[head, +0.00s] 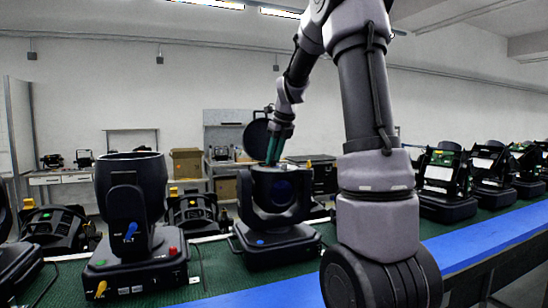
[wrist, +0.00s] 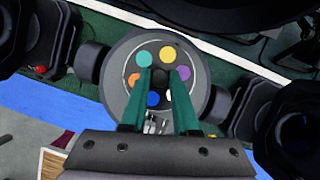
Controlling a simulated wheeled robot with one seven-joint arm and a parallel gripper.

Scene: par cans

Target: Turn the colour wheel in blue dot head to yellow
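The blue dot head (head: 272,205) is a black lamp head in the middle of the bench, with a blue dot on its base. Its round lid stands open behind. In the wrist view its grey colour wheel (wrist: 120,100) shows from above, with green, yellow, purple, white, blue and orange filters around a dark hub. Yellow (wrist: 167,55) is at the top. My gripper (wrist: 164,75) points down into the open top, its green fingers apart on either side of the hub. Their tips hide parts of the wheel, and I cannot tell whether they touch the hub.
Several more heads line the bench at right. A blue strip (head: 500,235) runs along the front edge.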

